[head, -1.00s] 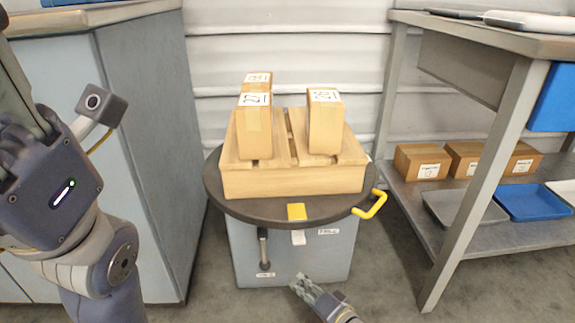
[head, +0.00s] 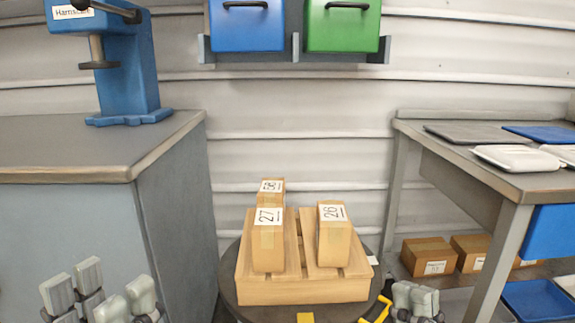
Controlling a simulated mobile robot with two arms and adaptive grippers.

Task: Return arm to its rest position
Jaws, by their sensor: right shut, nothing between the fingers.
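My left gripper (head: 99,291) is at the bottom left of the head view, in front of the grey cabinet. Its grey fingers point up and stand apart, with nothing seen between them. My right gripper (head: 416,299) is at the bottom edge, right of the round dark table (head: 228,288) and near its yellow handle (head: 376,309). Its fingers are close together and shut, holding nothing. Both arms are mostly cut off by the bottom edge.
A wooden pallet (head: 300,292) with three labelled cartons, including a front one (head: 268,245), sits on the round table. A cabinet (head: 172,205) with a blue press (head: 130,70) stands left, a workbench (head: 470,185) right. Blue (head: 247,28) and green (head: 342,28) bins hang behind.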

